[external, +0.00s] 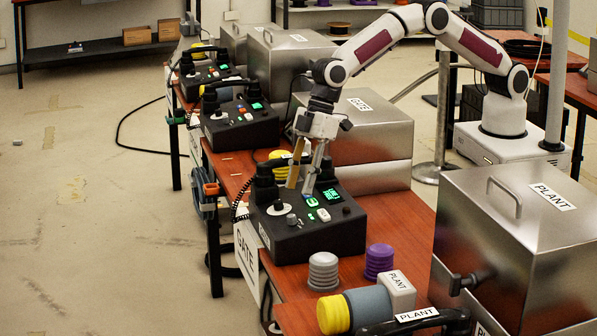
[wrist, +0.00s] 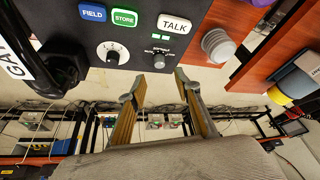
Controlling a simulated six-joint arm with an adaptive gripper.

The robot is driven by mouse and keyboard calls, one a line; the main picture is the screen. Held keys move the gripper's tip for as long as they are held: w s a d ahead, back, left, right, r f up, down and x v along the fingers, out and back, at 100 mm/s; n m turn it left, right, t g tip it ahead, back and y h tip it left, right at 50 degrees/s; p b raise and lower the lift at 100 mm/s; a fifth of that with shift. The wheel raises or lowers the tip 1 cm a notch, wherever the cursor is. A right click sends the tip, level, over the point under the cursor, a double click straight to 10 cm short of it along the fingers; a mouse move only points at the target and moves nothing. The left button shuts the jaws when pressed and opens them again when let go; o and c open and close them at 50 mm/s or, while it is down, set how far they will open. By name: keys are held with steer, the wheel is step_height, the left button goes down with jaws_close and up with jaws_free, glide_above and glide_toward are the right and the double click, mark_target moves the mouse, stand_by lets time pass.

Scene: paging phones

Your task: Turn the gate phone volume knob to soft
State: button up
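The gate phone (external: 318,238) is a black desk unit at the front of the table, with a GATE label below it. Its panel has a knob on a white dial (external: 278,208), also in the wrist view (wrist: 110,53), and a smaller grey knob (external: 291,219), also in the wrist view (wrist: 159,60). The print by the small knob is too small to read surely, so I cannot tell which is volume. My gripper (external: 302,188) is above the phone, pointing down. Its fingers (wrist: 157,87) are apart and empty in the wrist view, near the small knob but not visibly touching it.
The black handset (wrist: 45,75) is on the phone's left. FIELD, STORE and TALK buttons are on the panel. A grey ribbed cylinder (external: 323,272) and a purple one (external: 379,262) stand close in front. Metal boxes (external: 365,130) and other phones (external: 240,122) are behind.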

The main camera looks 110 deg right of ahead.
mark_target(291, 216)
steer(key=shift+f, duration=0.1)
steer(key=shift+x, duration=3.8)
jaws_close()
